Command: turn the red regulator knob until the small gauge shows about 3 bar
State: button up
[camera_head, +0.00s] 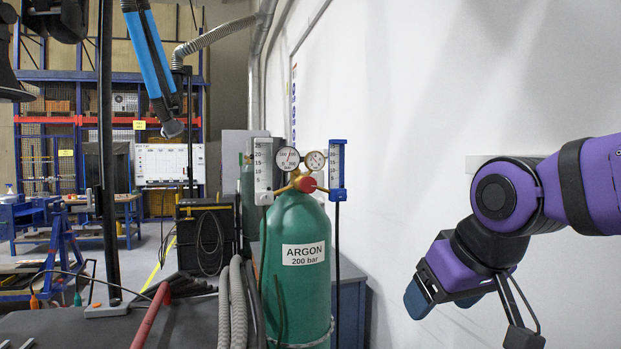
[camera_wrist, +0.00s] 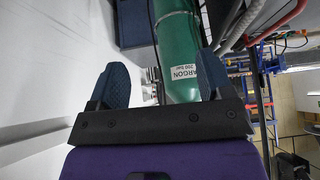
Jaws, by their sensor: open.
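The red regulator knob (camera_head: 305,184) sits at the front of the brass regulator on top of the green argon cylinder (camera_head: 300,262). The small gauge (camera_head: 315,160) is above and right of the knob; its reading is too small to make out. A larger gauge (camera_head: 288,158) stands to its left. My gripper (camera_head: 443,299) is open and empty, well right of the cylinder and lower than the knob, apart from both. In the wrist view its two blue fingers (camera_wrist: 162,66) are spread, with the cylinder beyond them; the knob cannot be made out there.
A white-scaled flowmeter (camera_head: 263,170) and a blue flowmeter (camera_head: 337,168) flank the regulator closely. A white wall (camera_head: 400,110) runs along the right. Grey hoses (camera_head: 238,305) and a red bar (camera_head: 150,315) lie left of the cylinder.

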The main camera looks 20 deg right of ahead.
jog(key=w+a+r+t+y, duration=0.1)
jog(key=w+a+r+t, duration=0.2)
jog(key=w, duration=0.7)
jog(key=w+a+r+t, duration=0.1)
jog(key=w+r+t, duration=0.3)
jog(key=w, duration=0.7)
jog(key=m+t+h, duration=0.1)
jog(key=m+t, duration=0.1)
jog(key=t, duration=0.2)
send_near(309, 187)
jog(key=w, duration=1)
jog(key=shift+w+a+f, duration=0.1)
jog(key=shift+w, duration=0.15)
jog(key=c, duration=0.9)
